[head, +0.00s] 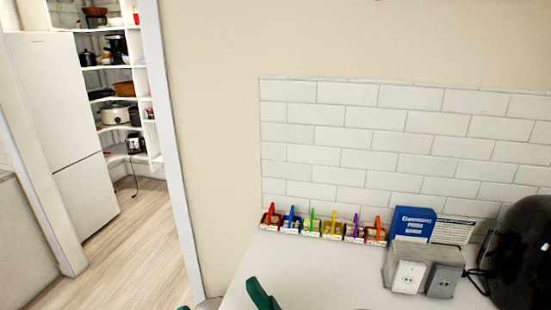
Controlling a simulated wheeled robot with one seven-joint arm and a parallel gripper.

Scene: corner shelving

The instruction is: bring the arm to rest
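My gripper is not to be made out in the head view, and no part of my arm shows clearly. A dark green piece (262,294) juts up over the white counter (320,270) at the bottom edge. It is cut off by the frame, and I cannot tell what it belongs to.
Several small colourful boxes (311,224) line the counter's back by the tiled wall (400,130). A blue box (411,223), a grey outlet block (425,267) and a shiny black object (520,255) stand right. A doorway left shows a fridge (55,110), corner shelves (120,68) and clear floor (140,245).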

